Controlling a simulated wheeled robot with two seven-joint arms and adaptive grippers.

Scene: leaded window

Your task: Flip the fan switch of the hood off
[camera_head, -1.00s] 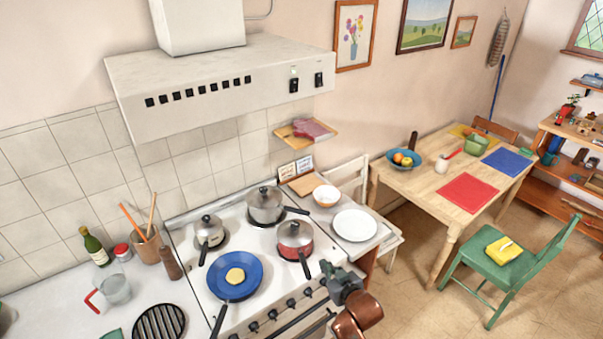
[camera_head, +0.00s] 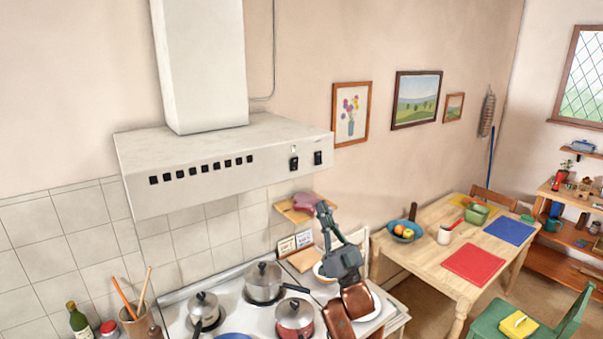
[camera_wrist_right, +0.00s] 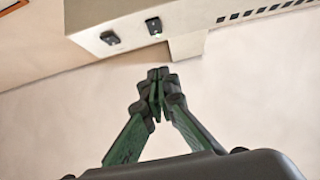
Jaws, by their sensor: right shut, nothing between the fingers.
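The white hood (camera_head: 225,170) hangs on the wall above the stove. Two black rocker switches sit at the right end of its front face: the left switch (camera_head: 294,163) and the right switch (camera_head: 317,158). I cannot tell which is the fan switch, or their positions. My right gripper (camera_head: 322,208) is below the hood's right end, fingers pointing up, shut and empty. In the right wrist view, its closed fingertips (camera_wrist_right: 158,76) are apart from the hood (camera_wrist_right: 170,30), with both switches, (camera_wrist_right: 110,38) and (camera_wrist_right: 153,25), beyond them. My left gripper is out of view.
The stove (camera_head: 235,313) below holds several pots. A small wall shelf (camera_head: 290,212) with a reddish item is behind my right gripper. The dining table (camera_head: 425,250) stands to the right. The space directly before the hood's front face looks clear.

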